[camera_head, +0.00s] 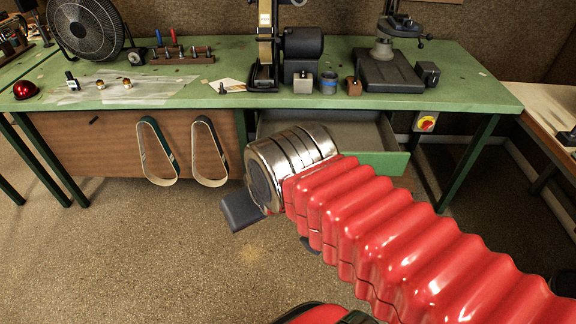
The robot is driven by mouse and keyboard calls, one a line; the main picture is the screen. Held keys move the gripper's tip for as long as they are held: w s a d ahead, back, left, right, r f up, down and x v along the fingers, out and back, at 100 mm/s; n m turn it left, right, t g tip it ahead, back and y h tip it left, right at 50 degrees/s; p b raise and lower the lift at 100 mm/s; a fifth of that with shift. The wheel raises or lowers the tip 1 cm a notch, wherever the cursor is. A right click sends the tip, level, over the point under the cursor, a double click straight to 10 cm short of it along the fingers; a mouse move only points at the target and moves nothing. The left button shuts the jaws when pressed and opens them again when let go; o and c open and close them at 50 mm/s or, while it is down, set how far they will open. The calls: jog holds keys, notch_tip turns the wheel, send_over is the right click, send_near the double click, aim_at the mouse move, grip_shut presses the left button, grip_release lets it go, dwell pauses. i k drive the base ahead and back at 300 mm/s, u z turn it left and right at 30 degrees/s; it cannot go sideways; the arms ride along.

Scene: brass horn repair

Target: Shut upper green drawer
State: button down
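The upper green drawer (385,163) is under the green workbench, right of the brown panel. It is pulled out, and its pale inside shows below the bench edge. My arm and chrome wrist hide the left and middle of its front.
The green workbench (450,95) carries a belt grinder (300,45), a drill stand (388,70), a fan (86,28) and small tools. Two sanding belts (210,152) hang on the brown panel. A red-and-yellow switch (426,122) is right of the drawer.

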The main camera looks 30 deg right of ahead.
aim_at(369, 136)
jog(key=i, duration=0.95)
jog(key=u, duration=0.05)
